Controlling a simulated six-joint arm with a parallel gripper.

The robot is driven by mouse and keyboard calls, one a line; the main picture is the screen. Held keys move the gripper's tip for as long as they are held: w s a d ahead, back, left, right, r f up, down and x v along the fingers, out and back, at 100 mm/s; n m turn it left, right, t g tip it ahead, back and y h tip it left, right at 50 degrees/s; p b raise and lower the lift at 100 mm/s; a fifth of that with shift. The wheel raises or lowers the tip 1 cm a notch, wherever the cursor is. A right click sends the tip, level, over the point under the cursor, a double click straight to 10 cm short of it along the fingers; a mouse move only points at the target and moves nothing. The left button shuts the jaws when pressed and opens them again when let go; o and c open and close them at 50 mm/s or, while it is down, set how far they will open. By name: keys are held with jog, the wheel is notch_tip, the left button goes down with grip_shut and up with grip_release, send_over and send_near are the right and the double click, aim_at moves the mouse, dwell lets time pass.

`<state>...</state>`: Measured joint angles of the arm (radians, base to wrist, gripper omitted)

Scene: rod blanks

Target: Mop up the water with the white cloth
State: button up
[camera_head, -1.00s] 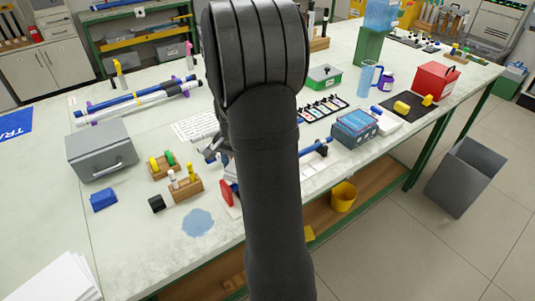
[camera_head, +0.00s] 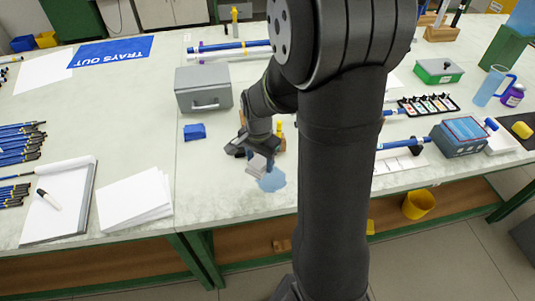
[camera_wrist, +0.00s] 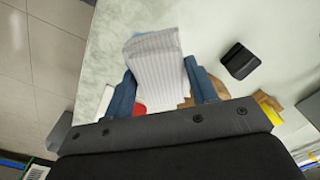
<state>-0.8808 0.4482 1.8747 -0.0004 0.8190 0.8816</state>
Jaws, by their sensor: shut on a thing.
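The white cloth (camera_head: 257,166) is in my gripper (camera_head: 262,150), over the left part of the blue water puddle (camera_head: 273,181) near the table's front edge. In the wrist view the ribbed cloth (camera_wrist: 155,58) is pinched between the two blue fingers of my gripper (camera_wrist: 161,84) and sticks out past them. The cloth covers part of the puddle in the head view. I cannot tell whether it touches the water.
A black block (camera_wrist: 240,61) lies close beside the cloth in the wrist view. A grey box (camera_head: 203,91) and a blue block (camera_head: 194,132) stand to the left of my gripper. White papers (camera_head: 133,199) lie further left. Between papers and puddle the table is clear.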

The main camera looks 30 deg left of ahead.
aim_at(261, 182)
jog(key=shift+f, duration=3.3)
jog(key=shift+w+d+f, duration=0.6)
jog(key=shift+w+d, duration=0.1)
jog(key=shift+w, duration=0.05)
jog(key=shift+c, duration=0.4)
jog(key=shift+w+d+r, duration=0.15)
jog(key=shift+w+d, duration=0.05)
jog(key=shift+w, duration=0.05)
jog(key=shift+w+d, duration=1.6)
jog(key=shift+d, duration=0.05)
jog(key=shift+s+a, duration=2.5)
jog(key=shift+w+d, duration=2.45)
jog(key=shift+s+a, duration=2.5)
jog(key=shift+w+d, duration=2.45)
jog(key=shift+s+a, duration=2.4)
jog(key=shift+w+d, duration=2.2)
jog(key=shift+s+a, duration=2.25)
jog(key=shift+a, duration=0.05)
jog(key=shift+r, duration=4)
